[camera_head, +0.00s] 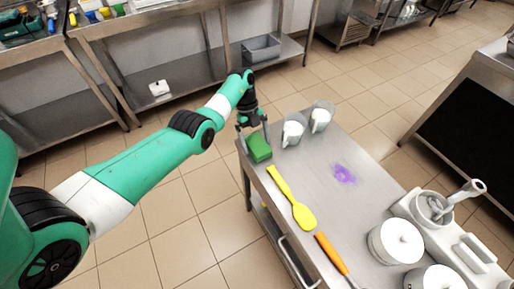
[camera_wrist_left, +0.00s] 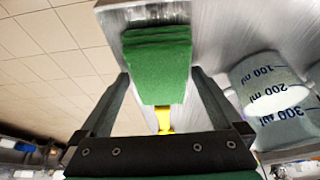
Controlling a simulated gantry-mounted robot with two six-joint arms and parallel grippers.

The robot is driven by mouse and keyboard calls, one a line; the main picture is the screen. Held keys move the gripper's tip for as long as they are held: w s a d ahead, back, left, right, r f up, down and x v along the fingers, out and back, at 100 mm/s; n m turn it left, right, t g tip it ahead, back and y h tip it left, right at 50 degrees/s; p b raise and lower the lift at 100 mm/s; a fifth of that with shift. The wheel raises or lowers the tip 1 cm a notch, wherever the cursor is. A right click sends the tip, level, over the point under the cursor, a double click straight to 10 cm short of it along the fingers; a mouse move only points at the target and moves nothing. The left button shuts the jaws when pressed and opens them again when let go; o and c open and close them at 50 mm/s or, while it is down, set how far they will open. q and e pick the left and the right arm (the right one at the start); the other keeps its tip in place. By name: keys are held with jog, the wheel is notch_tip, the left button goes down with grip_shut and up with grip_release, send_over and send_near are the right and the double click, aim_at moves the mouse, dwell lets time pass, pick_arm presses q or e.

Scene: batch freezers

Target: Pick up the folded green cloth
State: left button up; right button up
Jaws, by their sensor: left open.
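The folded green cloth (camera_head: 258,147) lies at the far left corner of the steel table (camera_head: 310,183) in the head view. It also shows in the left wrist view (camera_wrist_left: 158,62) as a layered green block, between the fingers in the picture. My left gripper (camera_head: 250,122) is just at the far side of the cloth, pointing down. In the left wrist view its two fingers (camera_wrist_left: 160,97) are spread wide, one on each side of the cloth, with gaps to it. I cannot tell whether the fingertips are at the cloth's height. My right gripper is not in view.
Two measuring jugs (camera_head: 293,131) (camera_head: 320,119) stand right of the cloth, close to my left gripper. A yellow spatula (camera_head: 291,199) and an orange-handled tool (camera_head: 331,253) lie nearer along the left edge. A purple spill (camera_head: 344,174) marks the middle. White lidded tubs (camera_head: 396,242) stand at the near right.

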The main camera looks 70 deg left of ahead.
aim_at(259, 148)
pick_arm(q)
jog(key=c, duration=1.1)
jog(key=shift+r, duration=0.15)
jog(key=shift+c, duration=0.2)
notch_tip(259, 148, up, 4)
jog(key=p, duration=0.4)
jog(key=shift+s+r, duration=0.1)
jog(key=s+d+r+p, duration=0.8)
jog(key=s+p, duration=0.3)
jog(key=p, duration=0.9)
jog(key=shift+d+r, duration=0.25)
jog(key=shift+r, duration=0.05)
jog(key=shift+w, duration=0.1)
jog(key=o, duration=0.7)
jog(key=c, duration=0.5)
